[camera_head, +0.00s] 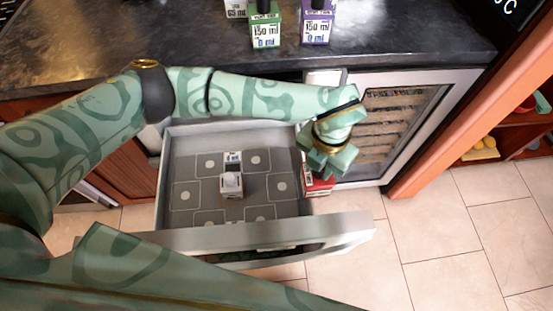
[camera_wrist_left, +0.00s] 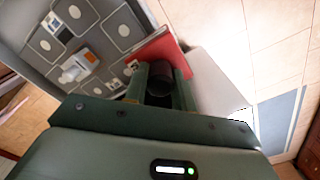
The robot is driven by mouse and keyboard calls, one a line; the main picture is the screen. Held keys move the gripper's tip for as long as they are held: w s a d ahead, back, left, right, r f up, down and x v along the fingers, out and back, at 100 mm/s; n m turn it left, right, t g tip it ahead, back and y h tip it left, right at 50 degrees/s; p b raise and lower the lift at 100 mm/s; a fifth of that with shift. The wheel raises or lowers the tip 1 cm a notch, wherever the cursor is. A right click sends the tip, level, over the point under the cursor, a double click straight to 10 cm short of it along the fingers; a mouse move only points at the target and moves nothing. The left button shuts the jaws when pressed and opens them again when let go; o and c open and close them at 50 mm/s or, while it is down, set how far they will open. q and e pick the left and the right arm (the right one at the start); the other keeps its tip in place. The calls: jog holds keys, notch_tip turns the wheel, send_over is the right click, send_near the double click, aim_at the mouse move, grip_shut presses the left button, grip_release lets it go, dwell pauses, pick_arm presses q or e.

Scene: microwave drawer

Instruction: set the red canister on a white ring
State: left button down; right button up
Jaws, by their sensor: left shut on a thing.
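The red canister (camera_head: 318,182) is at the right side of the open drawer, partly hidden by my left gripper (camera_head: 326,160). The left wrist view shows its red body (camera_wrist_left: 158,50) and dark cap (camera_wrist_left: 162,82) between the fingers of my left gripper (camera_wrist_left: 162,92), which is shut on it. The canister overlaps the drawer's right wall in the picture; I cannot tell its exact height. Pale round marks, taken as the white rings, lie on the drawer floor, one at the back right (camera_head: 254,160) and one at the left (camera_head: 186,196). My right gripper is not in view.
A white canister (camera_head: 231,184) stands in the middle of the drawer (camera_head: 205,238). A green bottle (camera_head: 265,28) and a purple one (camera_head: 317,24) stand on the dark counter (camera_head: 160,35). A glass-fronted cooler (camera_head: 410,115) is at the right. Several floor marks are uncovered.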

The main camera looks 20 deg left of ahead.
pick_arm(q)
jog(key=w+a+f+b, duration=0.2)
jog(key=a+f+b, duration=0.3)
jog(key=a+f, duration=0.3)
notch_tip(320, 180, down, 3)
jog(key=shift+w+a+f, duration=0.1)
jog(key=shift+w+a, duration=0.1)
jog(key=shift+a, duration=0.2)
jog(key=c, duration=1.1)
grip_release()
jog(key=shift+c, duration=0.2)
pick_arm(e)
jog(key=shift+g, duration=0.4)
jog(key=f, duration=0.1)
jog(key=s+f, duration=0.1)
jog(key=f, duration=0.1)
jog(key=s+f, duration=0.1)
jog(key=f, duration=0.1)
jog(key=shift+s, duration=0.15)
pick_arm(q)
notch_tip(320, 180, up, 12)
jog(key=p, duration=0.5)
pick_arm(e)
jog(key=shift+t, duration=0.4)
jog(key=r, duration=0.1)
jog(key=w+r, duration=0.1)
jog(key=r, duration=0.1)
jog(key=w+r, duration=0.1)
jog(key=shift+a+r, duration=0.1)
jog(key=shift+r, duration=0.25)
